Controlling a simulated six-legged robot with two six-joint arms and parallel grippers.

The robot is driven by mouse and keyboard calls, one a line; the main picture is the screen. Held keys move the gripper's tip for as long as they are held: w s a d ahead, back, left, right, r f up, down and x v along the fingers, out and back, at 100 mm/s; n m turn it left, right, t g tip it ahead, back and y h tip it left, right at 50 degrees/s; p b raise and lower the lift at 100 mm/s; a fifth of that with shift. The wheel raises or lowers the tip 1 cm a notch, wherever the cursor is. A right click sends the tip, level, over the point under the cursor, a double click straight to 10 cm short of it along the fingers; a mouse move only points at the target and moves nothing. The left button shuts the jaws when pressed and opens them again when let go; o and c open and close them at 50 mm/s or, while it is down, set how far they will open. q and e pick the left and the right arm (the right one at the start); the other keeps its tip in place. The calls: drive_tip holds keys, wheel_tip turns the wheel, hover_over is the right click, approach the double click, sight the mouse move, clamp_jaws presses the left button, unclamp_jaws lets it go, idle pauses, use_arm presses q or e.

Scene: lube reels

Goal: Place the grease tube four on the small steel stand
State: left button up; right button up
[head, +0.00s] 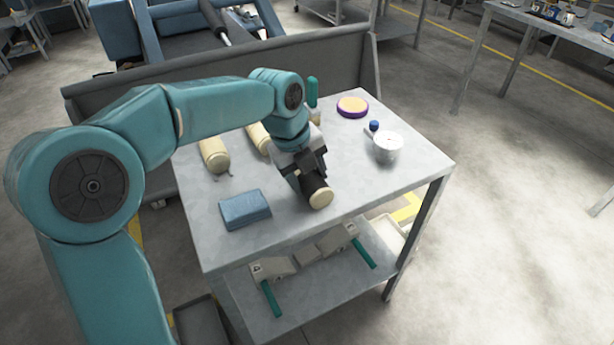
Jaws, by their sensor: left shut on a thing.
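My left gripper (311,171) reaches down over the steel table and is shut on a cream grease tube (320,198). The tube's round end points toward the front edge; the jaws hide much of the rest, and I cannot tell whether it touches the tabletop. A low round steel piece with a pale flat top (388,146), which looks like the small steel stand, is to the right of the gripper, apart from it. Nothing shows on its top. Two other cream tubes, one at left (214,155) and one partly behind my arm (258,139), lie on the table. My right gripper is out of view.
A blue block (245,209) lies at the table's front left. A purple and yellow disc (352,107), a small blue item (374,125) and an upright green item (312,92) are toward the back. Tools with green handles lie on the lower shelf (325,282). The tabletop's right front is clear.

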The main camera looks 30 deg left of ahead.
use_arm(q)
drive_tip(key=shift+r, duration=0.1)
drive_tip(key=o, duration=1.1)
drive_tip(key=shift+c, duration=0.2)
drive_tip(key=shift+r, duration=0.25)
drive_tip(key=p+v, duration=0.3)
drive_tip(key=v, duration=0.8)
drive_tip(key=shift+s+r, duration=0.15)
drive_tip(key=shift+r, duration=0.1)
